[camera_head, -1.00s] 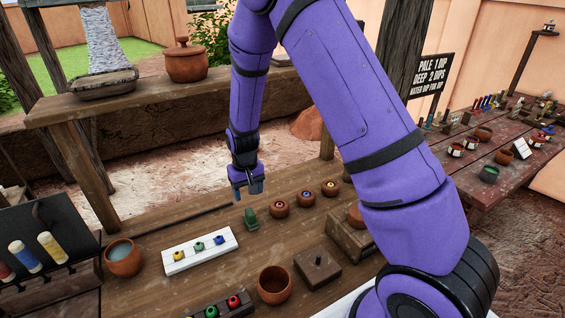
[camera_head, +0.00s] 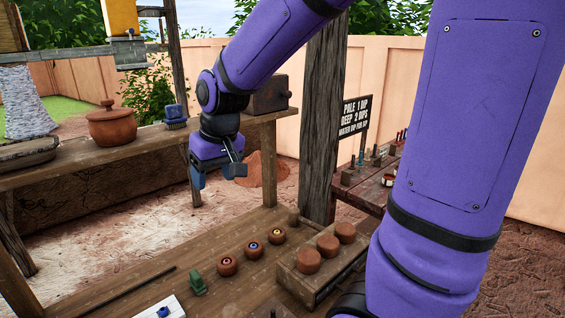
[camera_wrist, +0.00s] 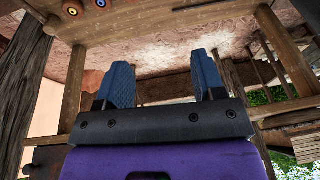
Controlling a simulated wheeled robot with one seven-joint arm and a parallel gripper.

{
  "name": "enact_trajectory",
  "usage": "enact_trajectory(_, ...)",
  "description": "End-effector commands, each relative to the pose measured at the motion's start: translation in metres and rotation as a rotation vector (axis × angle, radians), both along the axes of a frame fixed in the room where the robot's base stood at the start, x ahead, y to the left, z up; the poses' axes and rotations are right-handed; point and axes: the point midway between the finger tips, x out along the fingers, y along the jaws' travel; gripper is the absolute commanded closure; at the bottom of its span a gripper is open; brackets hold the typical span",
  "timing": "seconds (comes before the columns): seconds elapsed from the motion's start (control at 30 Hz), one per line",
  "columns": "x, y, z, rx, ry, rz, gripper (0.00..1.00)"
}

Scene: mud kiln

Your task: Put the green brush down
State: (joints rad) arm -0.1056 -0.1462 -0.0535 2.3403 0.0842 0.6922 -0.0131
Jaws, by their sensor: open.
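The green brush (camera_head: 197,283) stands on the wooden bench (camera_head: 150,291), left of a row of small brown pots. My gripper (camera_head: 216,174) is above and behind the bench, well clear of the brush, near the raised shelf's right end. In the wrist view my gripper (camera_wrist: 165,82) has its two blue fingers wide apart with nothing between them. The brush cannot be made out in the wrist view.
Small pots (camera_head: 227,265) and a wooden block with round brown lids (camera_head: 310,261) stand on the bench. The raised shelf (camera_head: 85,160) holds a lidded clay pot (camera_head: 112,125) and a blue brush-like object (camera_head: 175,116). A black sign (camera_head: 355,116) stands behind the post.

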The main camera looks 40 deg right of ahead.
Motion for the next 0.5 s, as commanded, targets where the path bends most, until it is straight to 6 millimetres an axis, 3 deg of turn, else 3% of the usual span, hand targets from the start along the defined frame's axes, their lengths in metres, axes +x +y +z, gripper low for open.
enact_trajectory(0.2,-0.06,-0.011,0.043,-0.012,-0.077,-0.003,0.37)
enact_trajectory(0.5,-0.14,-0.023,0.073,-0.044,-0.168,-0.015,0.37)
